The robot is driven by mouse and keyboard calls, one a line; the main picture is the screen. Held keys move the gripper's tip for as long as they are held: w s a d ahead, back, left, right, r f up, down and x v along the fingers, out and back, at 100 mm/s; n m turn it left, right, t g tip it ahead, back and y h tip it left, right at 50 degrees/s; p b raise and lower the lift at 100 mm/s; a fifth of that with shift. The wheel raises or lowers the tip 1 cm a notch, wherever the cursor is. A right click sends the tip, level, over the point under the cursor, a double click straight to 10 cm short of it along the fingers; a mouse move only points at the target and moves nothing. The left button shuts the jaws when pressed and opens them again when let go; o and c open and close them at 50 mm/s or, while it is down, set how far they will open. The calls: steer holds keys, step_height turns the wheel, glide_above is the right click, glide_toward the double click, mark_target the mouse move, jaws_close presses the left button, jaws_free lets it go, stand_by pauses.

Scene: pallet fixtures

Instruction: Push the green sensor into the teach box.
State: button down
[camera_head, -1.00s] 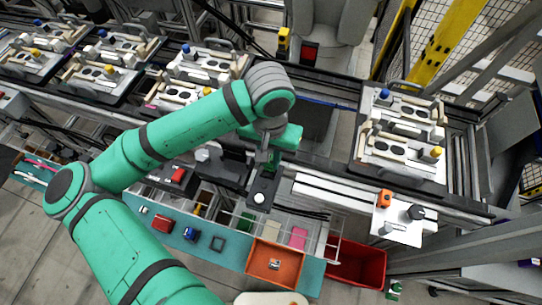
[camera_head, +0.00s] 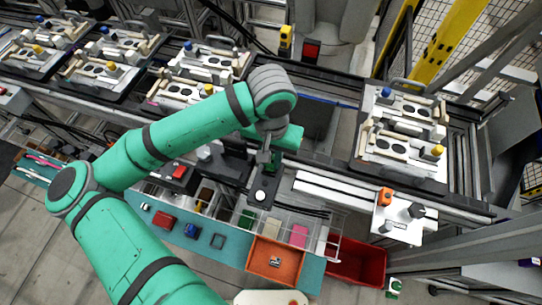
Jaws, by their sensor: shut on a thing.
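My gripper (camera_head: 264,157) hangs from the green wrist near the middle of the head view, in front of the conveyor. It is shut on a small dark green piece (camera_head: 275,160), which looks like the green sensor and is mostly hidden by the fingers. A black box with a round white button, apparently the teach box (camera_head: 262,188), is just below the gripper in the picture. I cannot tell whether the green piece touches the box or is partly in it.
An orange tray (camera_head: 252,262) and a red bin (camera_head: 357,268) stand at the front. Fixture pallets (camera_head: 400,150) sit on the conveyor at right, others at left. A white plate with an orange knob (camera_head: 385,197) is right of the rail. Red and blue parts lie on the teal shelf (camera_head: 205,248).

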steer(key=shift+w+f, duration=0.15)
steer(key=shift+f, duration=0.25)
stand_by(0.5)
steer(key=c, duration=1.5)
jaws_free()
steer(key=shift+c, duration=0.2)
step_height(320, 180, up, 11)
steer(key=shift+f, duration=0.1)
